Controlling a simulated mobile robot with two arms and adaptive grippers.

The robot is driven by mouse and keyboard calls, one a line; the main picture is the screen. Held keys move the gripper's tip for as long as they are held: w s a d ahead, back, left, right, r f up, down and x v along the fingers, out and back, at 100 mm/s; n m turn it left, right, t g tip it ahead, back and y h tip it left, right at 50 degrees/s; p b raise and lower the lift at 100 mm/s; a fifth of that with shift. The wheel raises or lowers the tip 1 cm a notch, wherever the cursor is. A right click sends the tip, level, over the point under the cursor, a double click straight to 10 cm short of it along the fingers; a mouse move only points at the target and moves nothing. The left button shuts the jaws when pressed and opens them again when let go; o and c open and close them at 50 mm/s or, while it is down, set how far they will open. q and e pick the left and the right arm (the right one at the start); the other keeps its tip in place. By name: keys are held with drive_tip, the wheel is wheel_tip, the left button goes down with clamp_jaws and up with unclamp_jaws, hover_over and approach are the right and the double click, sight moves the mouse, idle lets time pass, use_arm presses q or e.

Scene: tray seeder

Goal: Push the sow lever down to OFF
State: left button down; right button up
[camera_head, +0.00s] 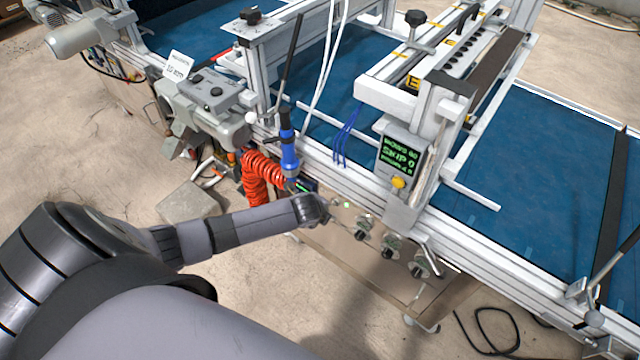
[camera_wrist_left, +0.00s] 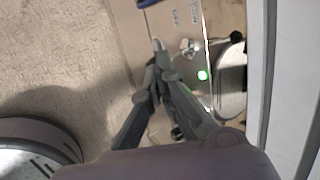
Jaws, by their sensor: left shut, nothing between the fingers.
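My left gripper (camera_head: 326,216) reaches the front panel below the conveyor rail. In the left wrist view its two fingers (camera_wrist_left: 160,68) are together, with nothing seen between them. A small silver, rod-like tip (camera_wrist_left: 157,45), possibly the sow lever, shows just beyond the fingertips; I cannot tell whether they touch it or which position it is in. A silver fitting (camera_wrist_left: 188,47) is on the panel to the right. My right gripper is not in view.
A red coiled hose (camera_head: 256,178) and a blue handled tool (camera_head: 288,150) are close behind my left wrist. A display box (camera_head: 400,155) stands above. The floor in front is mostly clear.

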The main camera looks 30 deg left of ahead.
use_arm(q)
drive_tip(key=shift+s+f, duration=0.1)
drive_tip(key=shift+f, duration=0.05)
drive_tip(key=shift+s+a+f+t+b, duration=0.1)
drive_tip(key=shift+f+t+b, duration=0.1)
drive_tip(key=shift+t+b, duration=0.15)
drive_tip(key=shift+f, duration=0.1)
drive_tip(key=f+t+b, duration=0.1)
drive_tip(key=b, duration=0.1)
drive_tip(key=s+f+t+b, duration=0.1)
drive_tip(key=b, duration=0.1)
drive_tip(key=f+t+b, duration=0.1)
drive_tip(key=f+b, duration=0.1)
drive_tip(key=shift+s, duration=0.3)
drive_tip(key=shift+r+p, duration=0.85)
drive_tip(key=shift+p, duration=0.15)
